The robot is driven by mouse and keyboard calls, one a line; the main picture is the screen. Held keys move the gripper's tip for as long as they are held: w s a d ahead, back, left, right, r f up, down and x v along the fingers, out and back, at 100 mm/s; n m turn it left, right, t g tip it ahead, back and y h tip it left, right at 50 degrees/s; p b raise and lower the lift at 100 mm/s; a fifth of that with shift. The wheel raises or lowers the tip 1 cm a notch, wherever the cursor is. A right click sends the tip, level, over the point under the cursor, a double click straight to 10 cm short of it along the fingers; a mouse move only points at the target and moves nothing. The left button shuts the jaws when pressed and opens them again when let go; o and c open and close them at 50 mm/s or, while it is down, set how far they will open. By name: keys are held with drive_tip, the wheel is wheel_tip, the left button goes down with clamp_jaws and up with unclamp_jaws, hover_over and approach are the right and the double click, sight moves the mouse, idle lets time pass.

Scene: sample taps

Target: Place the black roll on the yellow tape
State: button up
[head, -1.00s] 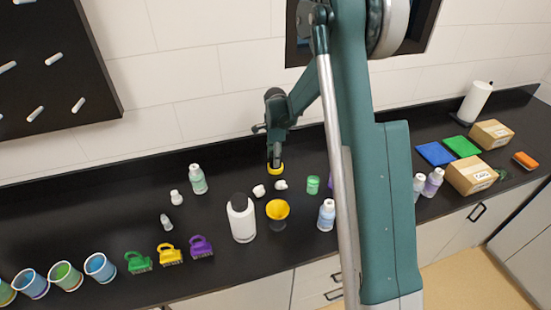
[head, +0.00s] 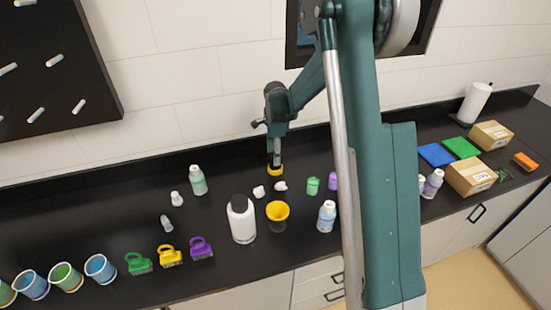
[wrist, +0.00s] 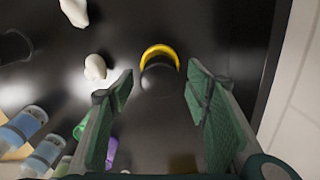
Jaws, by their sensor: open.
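The yellow tape (head: 275,171) lies flat on the black counter near the wall, below my gripper (head: 275,155) in the head view. In the wrist view the yellow tape (wrist: 160,50) shows as an arc behind a dark round shape, which looks like the black roll (wrist: 158,80). The roll covers the near part of the tape and appears to rest on it; its exact seating is hard to see against the black counter. My gripper (wrist: 162,82) is open, with its green pads apart on either side of the roll and no visible contact.
Two small white lumps (head: 259,191) (head: 280,186) lie in front of the tape. A yellow funnel (head: 277,210), a white bottle (head: 241,219) and a green container (head: 313,186) stand nearer the front. The counter left of the tape is clear up to a green-labelled bottle (head: 197,180).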

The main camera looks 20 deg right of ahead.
wheel_tip(320, 180, up, 9)
drive_tip(key=shift+r, duration=0.15)
idle(0.4)
idle(0.5)
drive_tip(key=s+a+r+n+t, duration=0.35)
drive_tip(key=s+r+n, duration=0.55)
drive_tip(key=s+r, duration=0.9)
drive_tip(key=s+a+f+n+t, duration=0.1)
drive_tip(key=s+n, duration=0.4)
drive_tip(key=s, duration=0.7)
drive_tip(key=s+a+f+n+t, duration=0.1)
drive_tip(key=s+n, duration=0.4)
drive_tip(key=s, duration=0.7)
drive_tip(key=shift+s+a+f+n+t, duration=0.2)
drive_tip(key=shift+a+n+t, duration=0.15)
drive_tip(key=shift+t, duration=0.5)
